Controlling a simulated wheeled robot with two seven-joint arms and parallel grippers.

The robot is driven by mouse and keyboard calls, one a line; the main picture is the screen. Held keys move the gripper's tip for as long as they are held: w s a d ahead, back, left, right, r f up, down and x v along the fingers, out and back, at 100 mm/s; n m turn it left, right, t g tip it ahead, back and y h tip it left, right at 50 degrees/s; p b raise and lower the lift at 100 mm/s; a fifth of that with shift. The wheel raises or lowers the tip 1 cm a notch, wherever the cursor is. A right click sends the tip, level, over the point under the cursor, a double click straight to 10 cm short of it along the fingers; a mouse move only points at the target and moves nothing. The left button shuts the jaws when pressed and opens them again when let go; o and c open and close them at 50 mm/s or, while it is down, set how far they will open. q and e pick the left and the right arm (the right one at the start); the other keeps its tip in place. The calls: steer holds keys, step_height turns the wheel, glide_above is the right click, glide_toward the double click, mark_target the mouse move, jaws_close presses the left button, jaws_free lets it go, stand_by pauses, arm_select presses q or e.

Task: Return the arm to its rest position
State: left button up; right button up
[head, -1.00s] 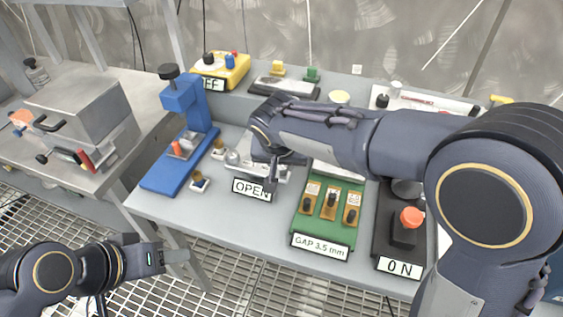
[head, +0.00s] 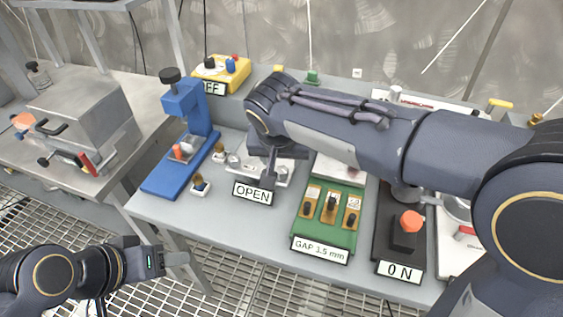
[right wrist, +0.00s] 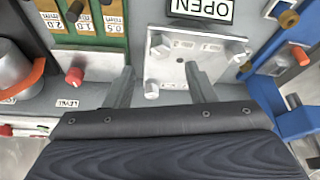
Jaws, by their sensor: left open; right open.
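My right arm reaches in from the right over the bench in the head view. My right gripper (head: 270,178) points down just behind the OPEN sign (head: 253,193), over a metal plate with several knobs. In the right wrist view its two fingers (right wrist: 160,85) are apart and nothing is between them; the metal plate (right wrist: 190,70) lies beyond the tips. I cannot tell whether the fingers touch the plate. My left gripper (head: 178,258) is open and empty at the lower left, in front of the bench above the grating.
A blue press (head: 188,115) stands left of my right gripper. A green gauge block (head: 325,235) and a black base with an orange button (head: 410,222) stand to its right. A yellow box (head: 222,72) stands behind. A grey box (head: 88,115) sits on the left bench.

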steer(key=shift+v, duration=0.85)
steer(key=s+d+r+g+y+p, duration=0.15)
steer(key=s+d, duration=0.25)
steer(key=d, duration=0.4)
steer(key=s+d+r+y+p, duration=0.15)
steer(key=s+d, duration=0.25)
steer(key=d, duration=0.4)
steer(key=s+d+f+t+p, duration=0.1)
steer(key=s+d, duration=0.1)
steer(key=s, duration=0.4)
steer(key=s+d+f+t+y+p, duration=0.1)
steer(key=s+d+p, duration=0.1)
steer(key=s, duration=0.4)
steer(key=shift+s+d+f+m, duration=0.2)
steer(key=shift+s+d+m, duration=0.1)
steer(key=shift+d, duration=0.25)
